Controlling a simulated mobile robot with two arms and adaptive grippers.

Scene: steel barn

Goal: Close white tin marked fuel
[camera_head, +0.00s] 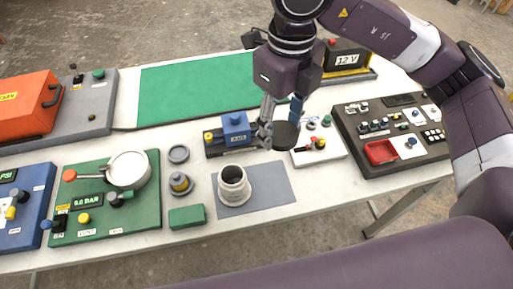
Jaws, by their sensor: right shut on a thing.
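The white tin (233,187) stands upright and open on a grey mat (272,192) near the table's front edge. Its dark round mouth faces up, and its marking is too small to read. My right gripper (280,123) is shut on a dark round lid (286,136). It holds the lid behind and to the right of the tin, apart from it. Part of the lid is hidden by the fingers. My left gripper is out of view.
A blue vise-like device (236,130) stands just behind the tin. A yellow-topped fitting (180,184), a grey ring (178,153) and a green block (187,217) lie left of it. A white board (325,150) with small parts is at right. The green mat (195,88) is clear.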

